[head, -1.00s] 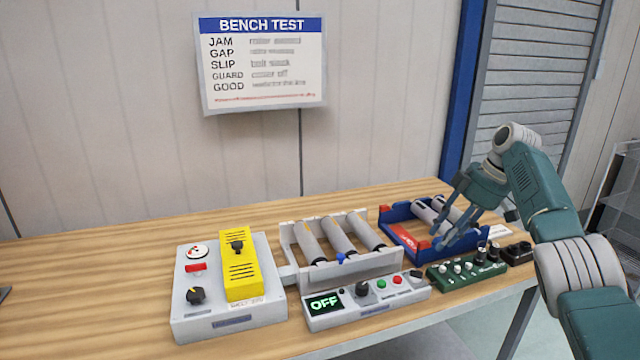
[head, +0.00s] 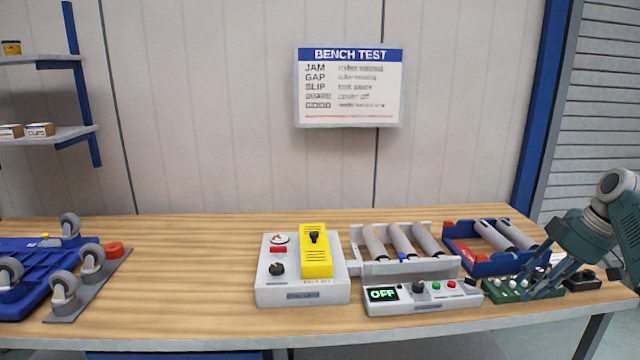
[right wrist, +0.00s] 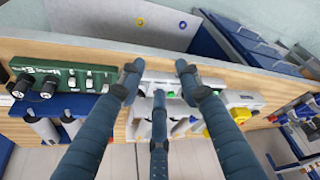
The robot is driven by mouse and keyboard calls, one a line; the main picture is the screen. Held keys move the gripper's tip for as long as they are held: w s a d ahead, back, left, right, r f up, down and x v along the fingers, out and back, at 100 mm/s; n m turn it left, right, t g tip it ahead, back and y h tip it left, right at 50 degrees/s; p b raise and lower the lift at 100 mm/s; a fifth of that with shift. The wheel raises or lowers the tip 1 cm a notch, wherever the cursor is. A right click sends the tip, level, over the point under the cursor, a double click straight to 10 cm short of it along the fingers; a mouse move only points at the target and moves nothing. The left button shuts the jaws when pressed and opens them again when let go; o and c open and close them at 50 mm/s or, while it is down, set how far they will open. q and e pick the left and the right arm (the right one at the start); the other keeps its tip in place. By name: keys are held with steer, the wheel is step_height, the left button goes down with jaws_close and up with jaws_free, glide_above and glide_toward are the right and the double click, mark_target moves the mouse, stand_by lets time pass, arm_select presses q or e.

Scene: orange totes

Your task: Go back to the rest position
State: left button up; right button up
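My right gripper (head: 540,284) is at the right of the head view, in front of the blue tray and over the green board in the picture. Its fingers are spread apart with nothing between them; the right wrist view shows them open too (right wrist: 158,85). In that view the bench and its devices lie beyond the fingers. Whether a fingertip touches the green board (head: 508,290) is hard to tell. My left gripper is in neither view now.
On the bench (head: 200,260) stand a grey box with a yellow cover (head: 316,255), a roller unit (head: 450,264) reading OFF, and a blue tray (head: 482,268) with grey rollers. A blue caster base (head: 30,260) is at the left. The wood between is clear.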

steer(key=s+a+f+m+g+h, duration=0.1)
steer(key=s+f, duration=0.1)
steer(key=f, duration=1.1)
steer(key=s+a+f+m+h, duration=0.1)
steer(key=s+f+m, duration=0.1)
steer(key=f, duration=1)
steer(key=s+a+f+m+g+h, duration=0.1)
steer(key=s+f+h, duration=0.1)
steer(key=f, duration=1.1)
steer(key=s+a+f+m, duration=0.1)
steer(key=s+a+f, duration=0.2)
steer(key=s+f, duration=0.6)
steer(key=s+a+f, duration=0.3)
steer(key=s+f, duration=0.4)
steer(key=f, duration=0.4)
steer(key=s+a+f+m, duration=0.1)
steer(key=s+a+f, duration=0.3)
steer(key=s, duration=0.7)
steer(key=s+a+f, duration=0.4)
steer(key=s+a, duration=0.1)
steer(key=s, duration=0.7)
steer(key=s+a+f+m, duration=0.1)
steer(key=s+a+f, duration=0.3)
steer(key=s, duration=0.8)
steer(key=shift+s+a+m+y, duration=0.2)
steer(key=shift+a+m+y, duration=0.1)
steer(key=shift+a, duration=0.55)
steer(key=shift+f, duration=0.1)
